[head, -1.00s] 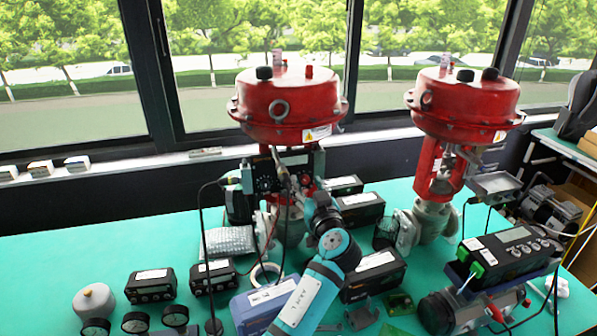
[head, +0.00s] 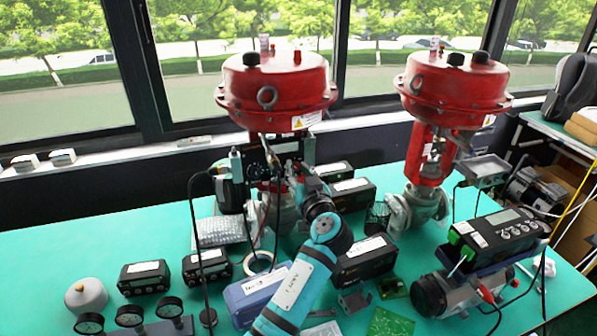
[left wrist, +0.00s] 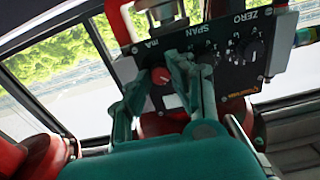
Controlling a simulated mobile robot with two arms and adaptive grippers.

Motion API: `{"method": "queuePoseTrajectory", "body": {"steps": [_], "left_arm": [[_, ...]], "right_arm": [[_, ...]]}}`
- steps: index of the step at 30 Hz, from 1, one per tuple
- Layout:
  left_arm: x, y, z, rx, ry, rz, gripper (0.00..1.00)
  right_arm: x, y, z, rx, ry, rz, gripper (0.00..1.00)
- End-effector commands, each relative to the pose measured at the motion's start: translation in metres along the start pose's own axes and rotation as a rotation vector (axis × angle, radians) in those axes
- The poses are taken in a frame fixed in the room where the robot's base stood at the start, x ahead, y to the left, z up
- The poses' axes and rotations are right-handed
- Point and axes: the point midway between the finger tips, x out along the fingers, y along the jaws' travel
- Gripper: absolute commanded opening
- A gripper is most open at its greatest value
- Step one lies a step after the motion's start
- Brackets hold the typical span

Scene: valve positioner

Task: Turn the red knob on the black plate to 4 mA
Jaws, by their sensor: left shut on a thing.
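The black plate (head: 257,163) is mounted on the left red valve in the head view. It fills the upper middle of the left wrist view (left wrist: 228,78), tilted, with the labels mA, SPAN and ZERO upside down. The red knob (left wrist: 160,77) is on its left part, near the mA label. My left gripper (left wrist: 163,72) is shut on the red knob, with one finger on each side of it. In the head view my left gripper (head: 291,172) is at the plate's right side, and the knob cannot be made out there. The knob's exact setting cannot be read. My right gripper is not in view.
Black knobs (left wrist: 255,47) sit on the plate right of the fingers. A second red valve (head: 455,90) stands to the right. Several black boxes (head: 365,258), a blue box (head: 255,290) and gauges (head: 130,316) lie on the green table (head: 50,258). Cables hang near the plate.

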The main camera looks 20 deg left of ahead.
Motion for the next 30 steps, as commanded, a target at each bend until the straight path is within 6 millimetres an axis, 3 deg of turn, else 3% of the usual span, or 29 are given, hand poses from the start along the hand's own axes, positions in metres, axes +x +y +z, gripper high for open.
{"method": "queuePoseTrajectory", "body": {"steps": [11, 30], "left_arm": [[0.0, 0.0, 0.001, 0.129, 0.001, -0.001, 0.0], [0.0, 0.0, -0.002, 0.633, 0.002, -0.002, 0.0]], "right_arm": [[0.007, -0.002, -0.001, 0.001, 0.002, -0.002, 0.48], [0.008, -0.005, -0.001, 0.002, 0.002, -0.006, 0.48]]}}
